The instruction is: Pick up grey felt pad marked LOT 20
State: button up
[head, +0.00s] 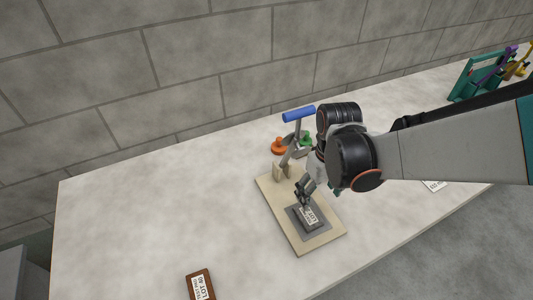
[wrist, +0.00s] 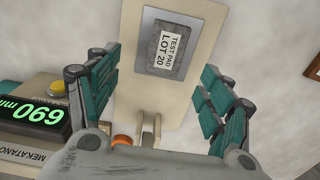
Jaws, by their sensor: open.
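The grey felt pad (wrist: 172,52) bears a white label reading TEST PAD LOT 20. It lies on a lighter grey plate (wrist: 148,27) on a cream board (wrist: 130,95). In the head view the pad (head: 308,217) is near the board's front end, partly hidden by my gripper (head: 305,189). My gripper (wrist: 160,66) is open and empty, its teal fingers apart. In the wrist view the pad appears ahead of the fingertips, between their lines. It is not touched as far as I can see.
A lever with a blue handle (head: 299,114) stands at the board's back end, beside an orange piece (head: 279,146). A brown LOT 80 pad (head: 201,285) lies front left. A teal rack (head: 468,76) stands right.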

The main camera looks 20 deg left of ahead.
aim_at(309, 216)
jog(key=f+b, duration=0.2)
jog(key=f, duration=0.1)
jog(key=f+b, duration=0.2)
jog(key=f, duration=0.1)
jog(key=s+a+f+b, duration=0.1)
jog(key=f+b, duration=0.1)
jog(key=f, duration=0.2)
jog(key=shift+s+f, duration=0.1)
jog(key=c, duration=1.1)
jog(key=shift+c, duration=0.2)
jog(key=shift+r, duration=0.2)
